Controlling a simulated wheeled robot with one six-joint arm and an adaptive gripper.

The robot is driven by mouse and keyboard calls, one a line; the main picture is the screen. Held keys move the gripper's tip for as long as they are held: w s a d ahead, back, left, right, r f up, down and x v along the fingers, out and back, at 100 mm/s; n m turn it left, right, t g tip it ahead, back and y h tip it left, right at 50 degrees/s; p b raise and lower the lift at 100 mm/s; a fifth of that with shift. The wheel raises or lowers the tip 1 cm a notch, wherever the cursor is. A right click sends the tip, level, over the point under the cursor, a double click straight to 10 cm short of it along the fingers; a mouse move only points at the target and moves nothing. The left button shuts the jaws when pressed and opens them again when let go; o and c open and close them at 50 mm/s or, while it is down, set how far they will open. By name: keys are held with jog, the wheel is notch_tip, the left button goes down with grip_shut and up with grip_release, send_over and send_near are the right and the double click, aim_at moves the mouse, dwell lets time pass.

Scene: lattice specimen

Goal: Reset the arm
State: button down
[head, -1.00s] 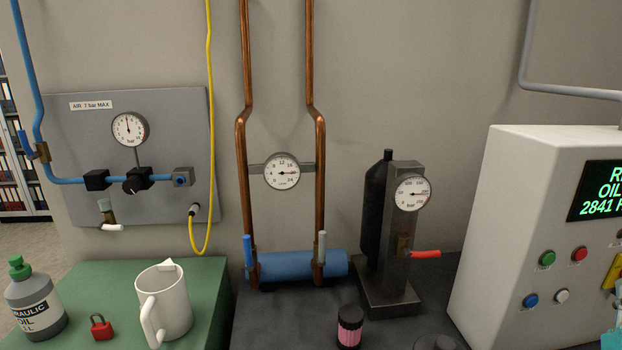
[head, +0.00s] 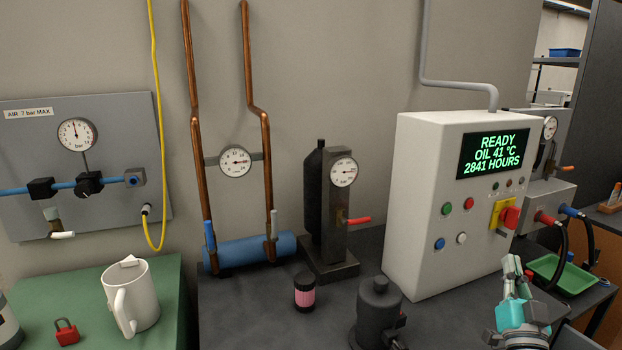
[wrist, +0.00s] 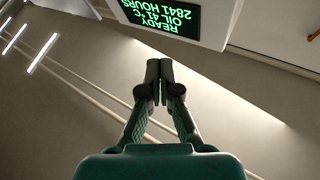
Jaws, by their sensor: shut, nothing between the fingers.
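My gripper (wrist: 159,82) is shut and empty in the wrist view, its two dark fingertips touching. The wrist camera looks at the grey wall, and the display of the control cabinet shows upside down at the top. In the head view my arm (head: 520,310) stands at the lower right, in front of the white control cabinet (head: 415,190). The cabinet's screen (head: 492,153) reads READY, OIL 41 °C, 2841 HOURS.
A dark pump-like unit (head: 378,312), a pink-banded jar (head: 305,291) and a gauge stand (head: 333,225) are on the dark bench. A white mug (head: 140,295) and red padlock (head: 66,331) sit on the green bench at left. A green tray (head: 562,273) lies at right.

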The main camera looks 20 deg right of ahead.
jog(key=s+a+f+n+y, duration=0.2)
jog(key=s+a+f+y, duration=0.2)
jog(key=a+f, duration=0.7)
jog(key=s+a+f+n+y, duration=0.2)
jog(key=s+a+f+y, duration=0.15)
jog(key=a+f, duration=0.8)
jog(key=s+a+f+n+g+y, duration=0.2)
jog(key=s+a, duration=0.5)
jog(key=s, duration=0.4)
jog(key=s+a+f+n+g+y, duration=0.1)
jog(key=s+a+n+y, duration=0.3)
jog(key=s, duration=0.8)
jog(key=a+f, duration=0.1)
jog(key=a, duration=0.1)
jog(key=shift+s+a+f+g, duration=0.15)
jog(key=shift+a+f+g, duration=0.05)
jog(key=shift+a+g, duration=0.2)
